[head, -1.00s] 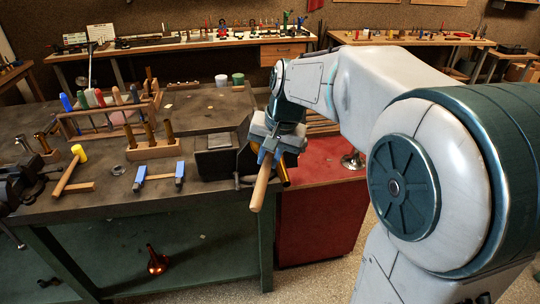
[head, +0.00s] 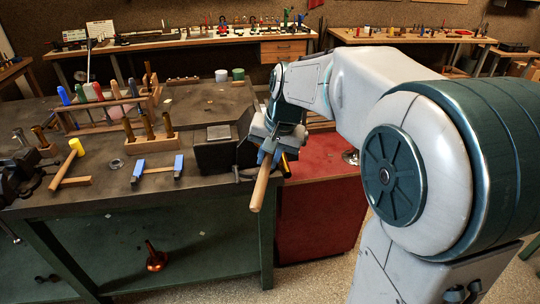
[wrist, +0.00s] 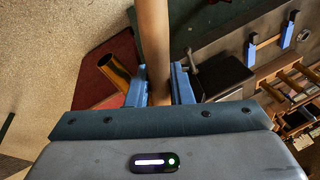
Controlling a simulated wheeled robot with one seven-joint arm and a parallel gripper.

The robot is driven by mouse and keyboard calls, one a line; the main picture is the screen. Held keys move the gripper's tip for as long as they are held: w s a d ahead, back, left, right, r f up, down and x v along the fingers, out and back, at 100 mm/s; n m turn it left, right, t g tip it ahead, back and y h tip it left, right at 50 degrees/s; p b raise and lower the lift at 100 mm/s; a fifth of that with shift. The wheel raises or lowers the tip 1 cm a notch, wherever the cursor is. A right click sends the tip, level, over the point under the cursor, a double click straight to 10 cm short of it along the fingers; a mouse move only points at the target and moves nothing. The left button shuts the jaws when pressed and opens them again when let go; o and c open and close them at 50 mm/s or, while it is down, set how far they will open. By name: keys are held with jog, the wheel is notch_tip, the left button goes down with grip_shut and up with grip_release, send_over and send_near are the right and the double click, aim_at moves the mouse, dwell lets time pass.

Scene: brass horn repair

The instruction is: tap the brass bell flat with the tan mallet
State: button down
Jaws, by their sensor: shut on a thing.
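My gripper (head: 268,148) is shut on a tan wooden handle (head: 261,188), which points down and toward the camera past the bench's right corner. In the wrist view the handle (wrist: 153,35) stands between the blue fingers (wrist: 158,88). I take it for the tan mallet; its head is not clearly visible. A brass tube-like piece (wrist: 115,72) is beside the handle in the wrist view, apart from it. I cannot tell if it is part of the brass bell. A shiny flared piece (head: 350,157) on the red cabinet is partly hidden by my arm.
On the dark bench (head: 110,200) lie a yellow-headed mallet (head: 76,147), a blue-ended wooden piece (head: 157,170), tool racks (head: 150,142) and a dark block (head: 216,150). A copper-coloured horn piece (head: 155,260) is on the lower shelf. The red cabinet (head: 315,225) stands right of the bench.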

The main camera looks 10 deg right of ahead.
jog(key=shift+a+p+v, duration=0.15)
jog(key=shift+p+v, duration=0.5)
jog(key=shift+v, duration=0.1)
jog(key=shift+a+p+v, duration=0.1)
jog(key=shift+p+v, duration=0.55)
jog(key=shift+v, duration=0.1)
jog(key=shift+r, duration=0.1)
jog(key=shift+r+p, duration=0.4)
jog(key=shift+p, duration=0.2)
jog(key=shift+g, duration=0.3)
jog(key=shift+f, duration=0.2)
jog(key=b+x, duration=0.3)
jog(key=shift+w+d+f, duration=0.1)
jog(key=shift+d+f, duration=0.2)
jog(key=shift+f, duration=0.15)
jog(key=shift+r, duration=0.1)
jog(key=shift+r, duration=0.1)
